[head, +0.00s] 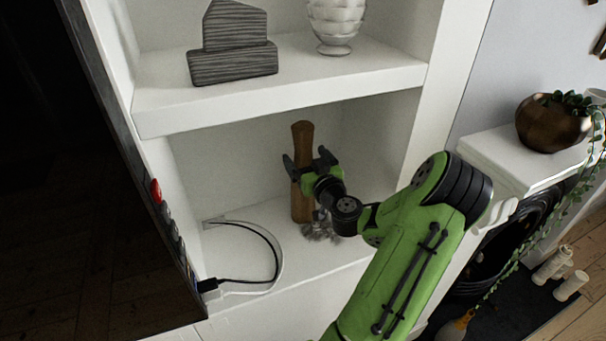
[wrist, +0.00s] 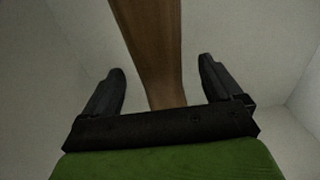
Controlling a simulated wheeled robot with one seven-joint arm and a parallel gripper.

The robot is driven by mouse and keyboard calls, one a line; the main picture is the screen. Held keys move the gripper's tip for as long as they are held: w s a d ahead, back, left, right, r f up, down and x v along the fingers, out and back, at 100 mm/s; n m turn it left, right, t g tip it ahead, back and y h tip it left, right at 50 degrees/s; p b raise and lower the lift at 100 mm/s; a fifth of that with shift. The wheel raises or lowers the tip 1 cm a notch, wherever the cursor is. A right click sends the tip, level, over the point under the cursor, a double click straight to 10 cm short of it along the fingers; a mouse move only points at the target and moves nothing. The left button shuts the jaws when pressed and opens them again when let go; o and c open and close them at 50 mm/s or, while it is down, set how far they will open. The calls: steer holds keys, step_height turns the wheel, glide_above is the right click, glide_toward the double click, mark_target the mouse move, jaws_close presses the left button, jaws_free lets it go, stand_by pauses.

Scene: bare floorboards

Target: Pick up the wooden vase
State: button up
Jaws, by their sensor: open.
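The wooden vase (head: 302,136) is a tall, narrow brown piece standing upright on the lower shelf in the head view. My gripper (head: 309,163) is in front of its middle, partly hiding it. In the wrist view, the vase (wrist: 153,50) runs down from the top edge between the two dark fingers of my gripper (wrist: 162,80). The fingers are spread wide, with a gap on each side of the vase. The jaws are open and hold nothing.
A grey fuzzy object (head: 319,229) lies by the vase's base. A black cable (head: 268,238) curves over the shelf at left. The upper shelf (head: 390,75) overhangs, bearing grey striped blocks (head: 232,60) and a white ribbed vase (head: 335,22). White side walls flank the niche.

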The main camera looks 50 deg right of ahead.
steer(key=p+x, duration=0.1)
steer(key=x, duration=0.3)
steer(key=shift+w+r+p, duration=0.1)
steer(key=shift+w+p, duration=0.1)
steer(key=shift+p, duration=0.2)
steer(key=shift+s, duration=0.15)
steer(key=shift+c, duration=0.6)
jaws_close()
